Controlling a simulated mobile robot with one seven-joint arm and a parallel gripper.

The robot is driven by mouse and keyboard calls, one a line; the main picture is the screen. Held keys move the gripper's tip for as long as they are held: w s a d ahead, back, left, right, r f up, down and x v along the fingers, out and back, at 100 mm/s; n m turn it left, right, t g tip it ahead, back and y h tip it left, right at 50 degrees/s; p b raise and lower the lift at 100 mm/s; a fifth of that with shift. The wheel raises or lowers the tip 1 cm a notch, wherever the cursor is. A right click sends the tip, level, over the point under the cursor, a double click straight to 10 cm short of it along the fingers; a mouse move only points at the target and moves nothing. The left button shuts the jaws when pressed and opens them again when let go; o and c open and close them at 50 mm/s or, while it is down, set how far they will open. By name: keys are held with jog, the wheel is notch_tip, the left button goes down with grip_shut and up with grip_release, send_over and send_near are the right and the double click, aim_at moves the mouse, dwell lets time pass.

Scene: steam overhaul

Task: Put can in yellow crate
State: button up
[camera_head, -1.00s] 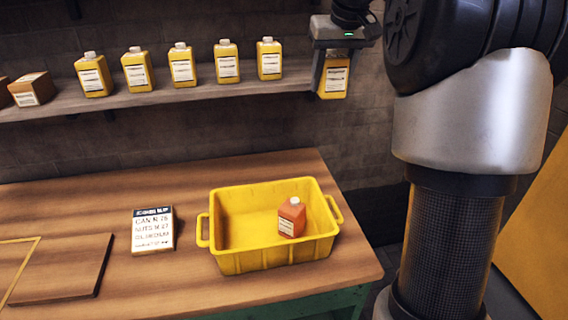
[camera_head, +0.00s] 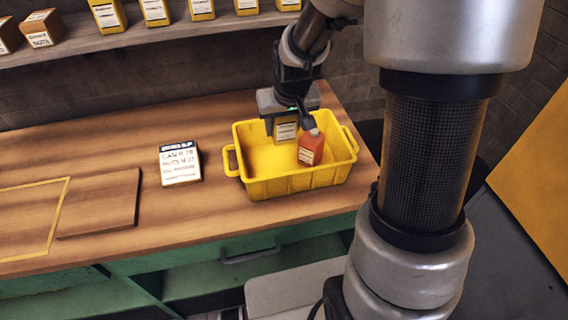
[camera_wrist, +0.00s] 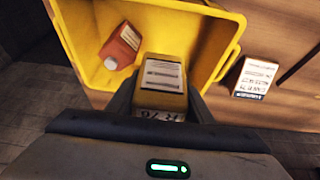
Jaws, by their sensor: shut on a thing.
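My gripper (camera_head: 287,112) is shut on a yellow can (camera_head: 286,129) with a white label. An orange bottle (camera_head: 311,148) with a white cap stands in the crate, to the right of the held can. The orange bottle also shows in the wrist view (camera_wrist: 120,47).
A flat wooden board (camera_head: 100,203) lies further left. Several yellow cans and brown boxes (camera_head: 43,27) stand on the wall shelf (camera_head: 130,42).

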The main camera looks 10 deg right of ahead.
notch_tip(320, 180, down, 15)
dwell(0.4)
jog(key=shift+b, duration=0.3)
jog(key=shift+f, duration=0.2)
jog(key=o, duration=1.3)
jog(key=shift+r, duration=0.1)
